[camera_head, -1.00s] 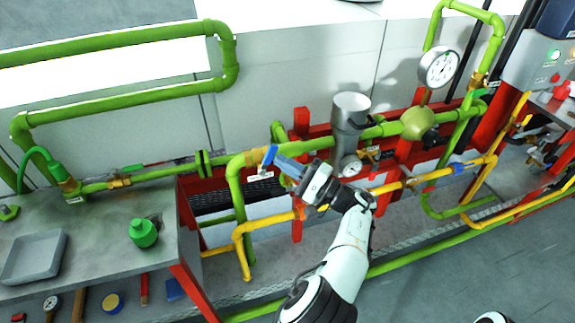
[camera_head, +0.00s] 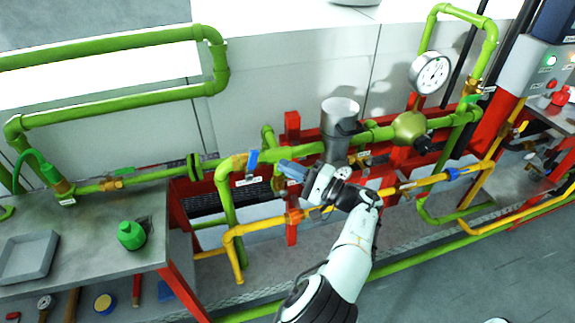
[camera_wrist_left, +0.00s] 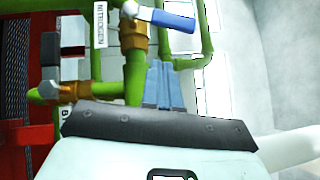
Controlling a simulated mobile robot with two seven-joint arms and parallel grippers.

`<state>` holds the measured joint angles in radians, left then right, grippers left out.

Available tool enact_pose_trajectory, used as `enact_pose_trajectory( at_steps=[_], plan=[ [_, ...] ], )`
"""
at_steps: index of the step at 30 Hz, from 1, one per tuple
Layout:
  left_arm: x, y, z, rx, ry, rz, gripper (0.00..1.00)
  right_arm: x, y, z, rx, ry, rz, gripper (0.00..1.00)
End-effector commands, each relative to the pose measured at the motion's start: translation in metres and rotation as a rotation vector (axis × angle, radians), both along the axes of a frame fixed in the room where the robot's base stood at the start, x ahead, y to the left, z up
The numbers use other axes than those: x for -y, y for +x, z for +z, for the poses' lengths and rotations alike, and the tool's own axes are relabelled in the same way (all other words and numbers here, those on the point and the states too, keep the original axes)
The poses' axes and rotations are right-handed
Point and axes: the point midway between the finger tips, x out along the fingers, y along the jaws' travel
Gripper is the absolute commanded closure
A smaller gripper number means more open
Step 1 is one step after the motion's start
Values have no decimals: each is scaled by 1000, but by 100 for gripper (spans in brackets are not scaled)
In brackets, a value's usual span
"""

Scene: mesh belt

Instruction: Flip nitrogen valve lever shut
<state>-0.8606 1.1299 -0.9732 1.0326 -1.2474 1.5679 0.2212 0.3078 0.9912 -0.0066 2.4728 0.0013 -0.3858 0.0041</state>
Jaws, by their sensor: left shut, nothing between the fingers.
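The blue nitrogen valve lever (camera_head: 252,160) stands upright in the head view, on the green pipe left of my gripper. In the left wrist view the blue lever (camera_wrist_left: 168,20) points sideways from a brass valve body (camera_wrist_left: 137,42), beside the NITROGEN label (camera_wrist_left: 101,25). It appears to lie across the green pipe there. My left gripper (camera_head: 288,168) is shut and empty, a short way right of the lever and apart from it. Its closed fingers (camera_wrist_left: 165,88) show below the lever in the left wrist view. My right gripper is not in view.
A second brass valve with a grey lever (camera_wrist_left: 50,50) is close by at the left. A grey canister (camera_head: 339,118), a pressure gauge (camera_head: 430,73) and yellow pipes (camera_head: 237,255) surround the arm. A bench (camera_head: 95,235) with a green fitting (camera_head: 131,235) stands left.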

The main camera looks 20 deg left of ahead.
Motion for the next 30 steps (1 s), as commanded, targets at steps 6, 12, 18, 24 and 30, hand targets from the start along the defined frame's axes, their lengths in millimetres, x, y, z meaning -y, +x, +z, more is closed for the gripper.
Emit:
enact_pose_trajectory(
  at_steps=[6,12,18,24,30],
  plan=[
    [56,-10,-11,-2,0,-10,100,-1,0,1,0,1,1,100],
    [83,-16,-16,-1,1,-8,100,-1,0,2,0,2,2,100],
    [91,-18,-18,-1,-2,-6,100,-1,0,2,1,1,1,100],
    [91,-18,-18,-2,-2,-6,100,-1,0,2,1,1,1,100],
    [91,-18,-18,-2,-1,-7,100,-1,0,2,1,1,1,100]
  ],
)
